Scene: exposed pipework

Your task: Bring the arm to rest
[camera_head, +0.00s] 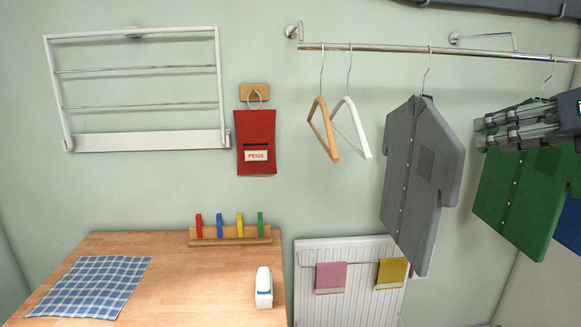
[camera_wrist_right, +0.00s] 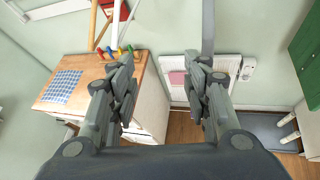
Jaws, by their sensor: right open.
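My right gripper (camera_head: 482,132) is at the right edge of the head view, in front of the upper part of a green shirt (camera_head: 515,205). Its fingers point left, and it hides part of that shirt. In the right wrist view the gripper (camera_wrist_right: 163,66) has its two fingers well apart, with nothing held between them. The cabinet side and pale wall show through the gap. My left gripper is in neither view.
A chrome rail (camera_head: 400,48) carries a wooden hanger (camera_head: 324,130), a white hanger (camera_head: 352,128), a grey shirt (camera_head: 420,170) and a blue garment (camera_head: 570,225). Below are a radiator (camera_head: 345,305) and a wooden worktop (camera_head: 190,285) with a checked cloth (camera_head: 95,285).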

